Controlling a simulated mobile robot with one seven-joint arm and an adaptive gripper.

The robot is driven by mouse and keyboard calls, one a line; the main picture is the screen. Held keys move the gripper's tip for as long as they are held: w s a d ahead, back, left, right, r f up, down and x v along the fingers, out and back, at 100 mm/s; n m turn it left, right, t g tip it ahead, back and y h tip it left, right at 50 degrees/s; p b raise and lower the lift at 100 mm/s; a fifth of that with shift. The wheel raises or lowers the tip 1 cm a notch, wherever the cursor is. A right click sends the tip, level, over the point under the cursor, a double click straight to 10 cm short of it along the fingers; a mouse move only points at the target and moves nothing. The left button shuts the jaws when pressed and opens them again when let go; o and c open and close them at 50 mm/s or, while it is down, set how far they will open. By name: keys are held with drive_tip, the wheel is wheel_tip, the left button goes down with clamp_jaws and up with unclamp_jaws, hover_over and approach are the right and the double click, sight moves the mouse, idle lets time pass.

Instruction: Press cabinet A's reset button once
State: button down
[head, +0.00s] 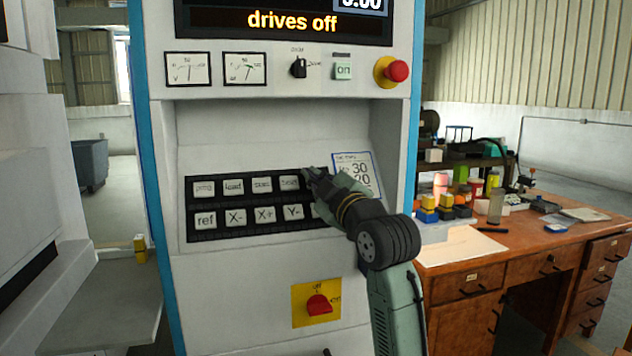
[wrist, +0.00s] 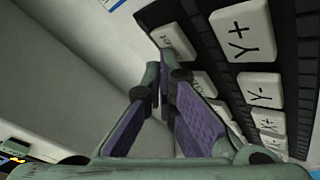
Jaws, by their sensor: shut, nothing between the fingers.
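The cabinet (head: 270,130) shows a keypad (head: 215,236) with two rows of white keys. The fourth top-row key (head: 289,183) has a small blurred label that may read "reset". My gripper (head: 308,175) is shut and empty, its tips just right of that key at the keypad's top edge. The gripper hides the right end of both rows. In the wrist view my shut fingers (wrist: 165,88) lie over the top row, between a far key (wrist: 173,42) and a partly hidden key (wrist: 203,84). I cannot tell whether they touch. No cabinet letter is readable.
The display (head: 290,22) reads "drives off". A card (head: 358,170) is behind my gripper. A cluttered wooden desk (head: 520,240) stands at right.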

idle(0.4)
drive_tip(key=shift+s+d+r, duration=0.2)
drive_tip(key=shift+s+r, duration=0.25)
drive_tip(key=shift+s, duration=0.15)
drive_tip(key=s+r, duration=0.1)
drive_tip(key=s, duration=0.1)
drive_tip(key=s+d+r+p, duration=0.1)
drive_tip(key=r, duration=0.1)
drive_tip(key=shift+s+d, duration=0.1)
drive_tip(key=shift+s, duration=0.3)
idle(0.4)
